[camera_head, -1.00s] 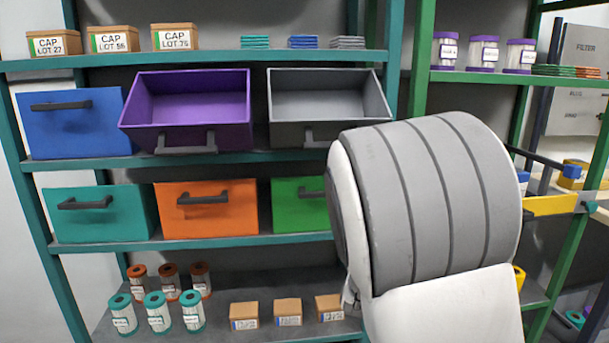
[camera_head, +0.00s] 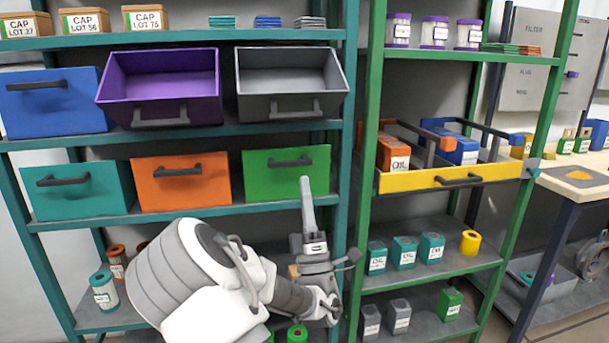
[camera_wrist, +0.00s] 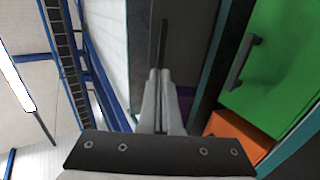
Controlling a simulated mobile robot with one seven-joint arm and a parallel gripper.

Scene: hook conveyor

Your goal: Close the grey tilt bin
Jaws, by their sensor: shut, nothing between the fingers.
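The grey tilt bin (camera_head: 292,72) is on the second shelf of the teal rack, right of the purple bin. It is tilted forward and open, its empty inside showing and its dark handle (camera_head: 291,112) low on the front. My gripper (camera_head: 306,182) is shut and empty. In the head view it points up in front of the green bin (camera_head: 313,170), below the grey bin's handle and not touching it. In the wrist view my gripper (camera_wrist: 161,75) points away from the camera. The green bin (camera_wrist: 275,65) is at its right there; the grey bin cannot be made out.
The purple bin (camera_head: 165,85) is also open. The blue (camera_head: 50,105), teal (camera_head: 82,192) and orange (camera_head: 182,183) bins are closed. A yellow-fronted drawer (camera_head: 430,181) is on the green rack at right. Cap boxes (camera_head: 84,20) and colored stacks line the top shelf.

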